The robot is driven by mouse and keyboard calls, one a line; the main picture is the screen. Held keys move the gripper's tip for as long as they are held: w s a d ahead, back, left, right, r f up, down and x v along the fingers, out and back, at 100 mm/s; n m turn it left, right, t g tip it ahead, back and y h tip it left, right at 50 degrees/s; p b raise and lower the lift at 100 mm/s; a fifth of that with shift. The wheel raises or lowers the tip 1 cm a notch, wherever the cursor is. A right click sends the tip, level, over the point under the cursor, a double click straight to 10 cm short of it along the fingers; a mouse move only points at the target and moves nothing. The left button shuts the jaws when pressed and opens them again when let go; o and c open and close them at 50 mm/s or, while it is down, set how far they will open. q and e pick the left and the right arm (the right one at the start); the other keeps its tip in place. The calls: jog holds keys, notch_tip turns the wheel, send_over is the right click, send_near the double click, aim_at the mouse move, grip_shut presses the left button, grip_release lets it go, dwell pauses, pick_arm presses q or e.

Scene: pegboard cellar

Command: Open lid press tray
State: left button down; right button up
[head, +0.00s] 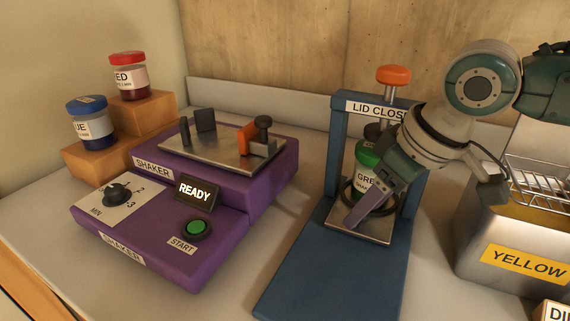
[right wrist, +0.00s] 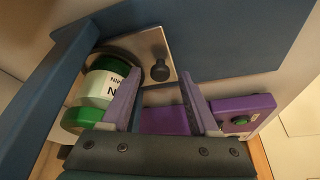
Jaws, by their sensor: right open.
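The blue lid press (head: 337,155) stands right of centre in the head view, with a "LID CLOSE" label and an orange knob (head: 393,75) on top. Its metal tray (head: 378,238) sits between the posts. A green-lidded jar (head: 367,157) stands on the tray, partly hidden by my arm. In the right wrist view the jar (right wrist: 103,87) lies left of my fingers, and the tray (right wrist: 150,48) carries a black knob (right wrist: 160,71). My right gripper (head: 372,205) is open in front of the press, its fingers (right wrist: 160,88) apart with nothing held between them. My left gripper is out of view.
A purple shaker (head: 232,222) reading "READY" stands left of the press. Red (head: 129,78) and blue (head: 90,125) jars stand on orange blocks at far left. A metal bin labelled "YELLOW" (head: 480,240) stands at right.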

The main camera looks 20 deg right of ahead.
jog(key=shift+w+f, duration=0.1)
jog(key=shift+f, duration=0.05)
grip_shut()
dwell(0.4)
dwell(1.0)
